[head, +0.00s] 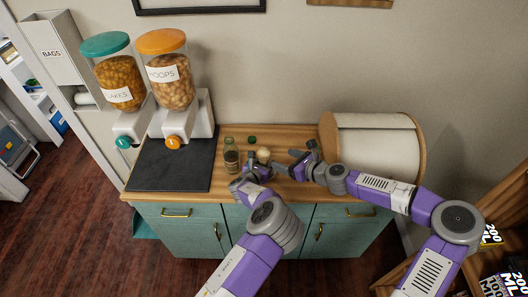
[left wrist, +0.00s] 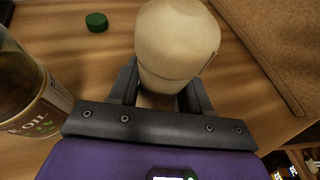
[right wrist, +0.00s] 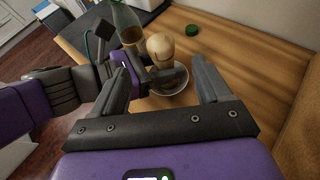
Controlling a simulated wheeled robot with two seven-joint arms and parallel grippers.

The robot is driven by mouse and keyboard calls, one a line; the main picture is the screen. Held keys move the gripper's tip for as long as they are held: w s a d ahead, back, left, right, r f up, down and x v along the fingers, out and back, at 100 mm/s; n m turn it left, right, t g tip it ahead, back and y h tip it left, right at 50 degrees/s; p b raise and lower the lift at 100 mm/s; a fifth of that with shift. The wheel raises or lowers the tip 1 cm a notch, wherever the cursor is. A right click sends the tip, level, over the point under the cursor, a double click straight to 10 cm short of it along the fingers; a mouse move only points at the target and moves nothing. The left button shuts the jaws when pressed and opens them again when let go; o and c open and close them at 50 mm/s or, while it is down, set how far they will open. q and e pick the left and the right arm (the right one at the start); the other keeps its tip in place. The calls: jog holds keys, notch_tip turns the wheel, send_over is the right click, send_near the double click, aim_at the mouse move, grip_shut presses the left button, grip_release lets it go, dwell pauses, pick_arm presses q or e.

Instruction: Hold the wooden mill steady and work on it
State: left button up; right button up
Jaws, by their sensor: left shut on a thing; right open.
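The pale wooden mill (head: 263,154) stands upright on the wooden counter. In the left wrist view its rounded top (left wrist: 178,38) rises between the fingers. My left gripper (left wrist: 158,95) is shut on its lower body, which is partly hidden. In the right wrist view the mill (right wrist: 160,48) stands in or in front of a small white bowl (right wrist: 170,82); I cannot tell which. My right gripper (right wrist: 165,90) is open and empty, to the right of the mill in the head view and apart from it.
An oil bottle (head: 231,156) stands close left of the mill. A green cap (head: 252,139) lies behind it. A large paper roll in a wooden holder (head: 327,135) stands at the right. A dark mat (head: 170,165) and two dispensers (head: 119,80) are at the left.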

aim_at(267, 152)
jog(key=x, duration=1.2)
jog(key=shift+r, duration=0.15)
jog(key=shift+c, duration=0.2)
jog(key=c, duration=0.9)
